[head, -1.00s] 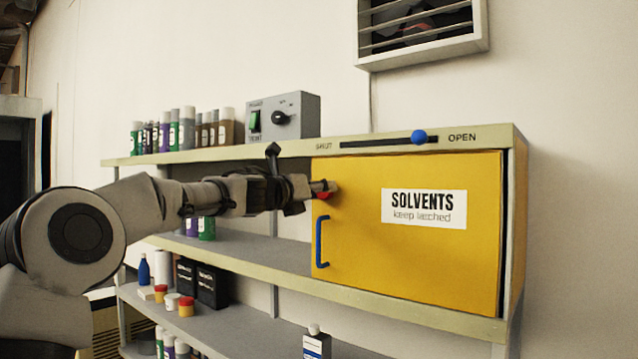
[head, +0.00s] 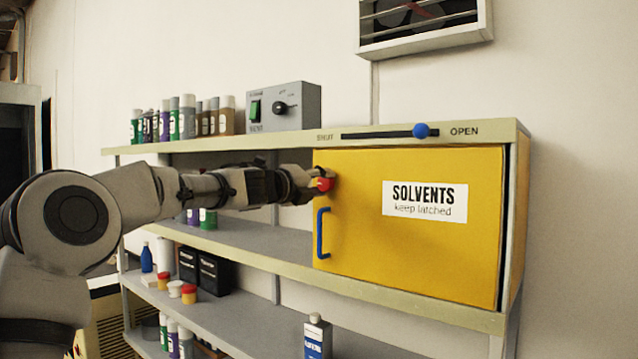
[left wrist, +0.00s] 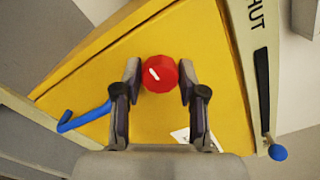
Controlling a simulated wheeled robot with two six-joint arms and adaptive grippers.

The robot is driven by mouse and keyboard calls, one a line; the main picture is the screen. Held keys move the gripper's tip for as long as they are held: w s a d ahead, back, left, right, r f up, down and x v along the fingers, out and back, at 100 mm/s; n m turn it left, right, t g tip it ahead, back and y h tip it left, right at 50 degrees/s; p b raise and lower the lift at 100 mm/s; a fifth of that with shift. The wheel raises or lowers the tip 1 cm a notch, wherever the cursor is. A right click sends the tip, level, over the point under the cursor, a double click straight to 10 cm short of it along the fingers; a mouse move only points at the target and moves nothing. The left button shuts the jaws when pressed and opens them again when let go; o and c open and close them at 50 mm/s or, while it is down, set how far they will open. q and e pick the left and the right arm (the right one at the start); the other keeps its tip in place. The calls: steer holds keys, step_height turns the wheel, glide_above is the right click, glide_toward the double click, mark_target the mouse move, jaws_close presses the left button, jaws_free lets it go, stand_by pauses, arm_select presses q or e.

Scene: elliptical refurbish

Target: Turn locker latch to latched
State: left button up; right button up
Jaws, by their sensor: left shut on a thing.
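The locker has a yellow door (head: 440,250) with a label reading "SOLVENTS keep latched", and it looks closed. The latch is a red round knob (head: 324,184) near the door's upper left corner. It also shows in the left wrist view (left wrist: 160,74), with a short white mark on its face slanting toward the upper left. My left gripper (head: 312,183) is at the knob, its fingers on either side of it (left wrist: 160,80), shut on it. Parts of the knob's sides are hidden by the fingers. My right gripper is not in view.
A blue door handle (head: 322,233) sits just below the knob. A slider with a blue ball (head: 421,130) stands near OPEN on the shelf edge above. A grey switch box (head: 284,107) and several cans stand on the top shelf. Room left of the locker is open.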

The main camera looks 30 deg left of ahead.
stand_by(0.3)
arm_select(q)
steer(key=o, duration=1.1)
steer(key=shift+o, duration=0.2)
steer(key=shift+w+d, duration=0.1)
steer(key=shift+w, duration=0.15)
